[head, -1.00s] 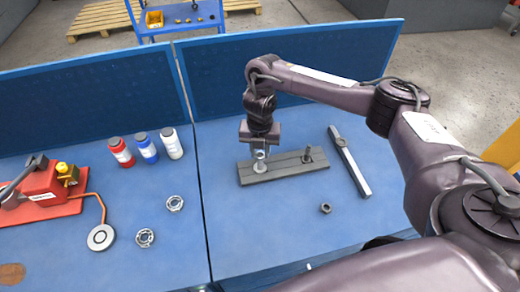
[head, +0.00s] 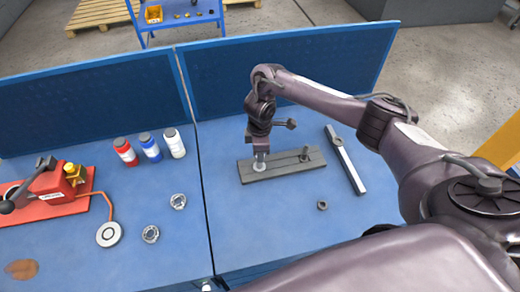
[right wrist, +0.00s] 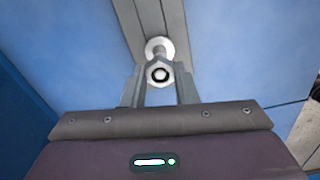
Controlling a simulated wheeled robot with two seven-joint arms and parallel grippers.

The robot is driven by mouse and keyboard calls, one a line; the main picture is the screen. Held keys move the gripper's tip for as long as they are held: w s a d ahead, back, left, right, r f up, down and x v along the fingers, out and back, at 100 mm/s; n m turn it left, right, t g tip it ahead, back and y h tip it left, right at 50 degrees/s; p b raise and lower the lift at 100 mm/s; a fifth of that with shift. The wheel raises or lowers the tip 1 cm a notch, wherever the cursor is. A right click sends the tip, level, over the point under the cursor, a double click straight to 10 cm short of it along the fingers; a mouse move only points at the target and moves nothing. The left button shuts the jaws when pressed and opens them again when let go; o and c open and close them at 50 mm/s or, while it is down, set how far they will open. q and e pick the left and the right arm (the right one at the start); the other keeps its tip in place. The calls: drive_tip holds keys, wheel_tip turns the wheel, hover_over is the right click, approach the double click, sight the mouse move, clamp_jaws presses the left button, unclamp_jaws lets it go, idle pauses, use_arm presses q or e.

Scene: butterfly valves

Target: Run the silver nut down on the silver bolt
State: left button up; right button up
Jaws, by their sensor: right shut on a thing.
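My right gripper (head: 260,151) points down over the left end of a dark grey plate (head: 284,172) on the blue table. In the right wrist view its two fingers (right wrist: 159,84) are shut on the silver nut (right wrist: 148,75), one finger on each side. The silver bolt (right wrist: 160,52) stands on a round silver base (right wrist: 151,44) that also shows in the head view (head: 259,168). The nut is around or right over the bolt's top; its height on the thread cannot be told. My left gripper is not in view.
A dark bolt (head: 305,155) stands on the plate's right end. A dark nut (head: 322,205) and a long metal bar (head: 345,160) lie to the right. Two silver rings (head: 178,201), three bottles (head: 150,147) and a red device (head: 75,190) are on the left table. Blue panels stand behind.

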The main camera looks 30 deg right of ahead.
drive_tip(key=m, duration=0.4)
drive_tip(key=shift+s+m, duration=0.1)
drive_tip(key=shift+m, duration=0.3)
drive_tip(key=m, duration=0.3)
drive_tip(key=o, duration=0.8)
